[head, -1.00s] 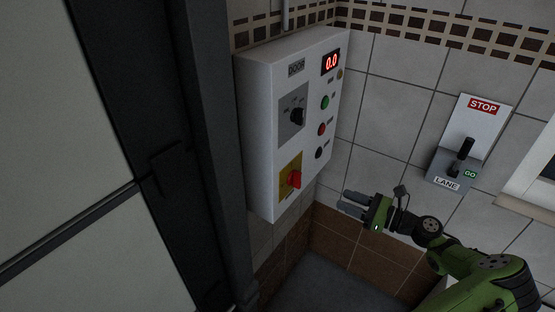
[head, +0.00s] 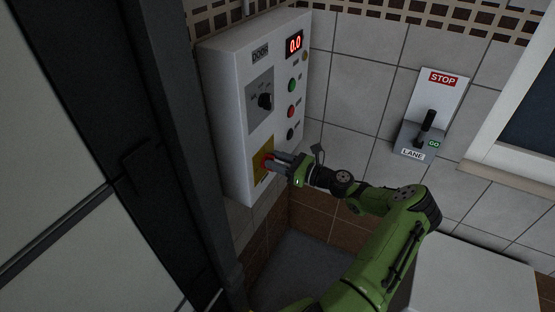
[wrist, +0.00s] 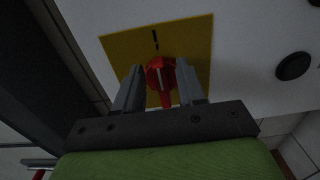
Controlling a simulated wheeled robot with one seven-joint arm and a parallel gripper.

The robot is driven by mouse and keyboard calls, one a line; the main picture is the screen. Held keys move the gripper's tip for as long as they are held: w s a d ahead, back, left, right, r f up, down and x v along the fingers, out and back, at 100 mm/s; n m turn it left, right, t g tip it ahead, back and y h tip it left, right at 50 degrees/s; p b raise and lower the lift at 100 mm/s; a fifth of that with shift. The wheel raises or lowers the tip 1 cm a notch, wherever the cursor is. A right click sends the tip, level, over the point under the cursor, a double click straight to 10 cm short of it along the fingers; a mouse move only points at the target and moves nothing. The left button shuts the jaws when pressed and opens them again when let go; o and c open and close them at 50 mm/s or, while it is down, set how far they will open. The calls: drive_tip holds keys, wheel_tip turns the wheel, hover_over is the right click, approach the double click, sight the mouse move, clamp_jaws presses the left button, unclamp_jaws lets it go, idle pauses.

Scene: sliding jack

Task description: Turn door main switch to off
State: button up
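The door control box (head: 228,110) is a white panel on the wall in the head view. The red main switch (wrist: 160,73) sits on a yellow plate (wrist: 194,37) low on the panel; the plate also shows in the head view (head: 261,147). In the wrist view the red knob lies between my gripper's two grey fingers (wrist: 160,90), which are apart on either side of it. In the head view my gripper (head: 279,162) reaches the switch from the right and partly hides it. I cannot tell whether the fingers touch the knob.
Above are a black selector knob (head: 265,101), a green button (head: 292,85), a red button (head: 291,111) and a black button (head: 290,134). The display (head: 294,45) reads 0.0. A lane lever (head: 427,123) is on the right wall. A dark door frame (head: 150,120) stands left.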

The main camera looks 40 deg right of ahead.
clamp_jaws()
drive_tip(key=shift+f+n, duration=0.1)
drive_tip(key=shift+n, duration=0.2)
drive_tip(key=n+b, duration=0.4)
drive_tip(key=n, duration=0.1)
drive_tip(key=a+f+n+b, duration=0.1)
drive_tip(key=n+b, duration=0.3)
drive_tip(key=n, duration=0.2)
drive_tip(key=f+n+b, duration=0.1)
drive_tip(key=n+b, duration=0.3)
drive_tip(key=n, duration=0.2)
drive_tip(key=shift+s+a, duration=0.35)
drive_tip(key=shift+a, duration=0.05)
drive_tip(key=shift+n, duration=0.3)
unclamp_jaws()
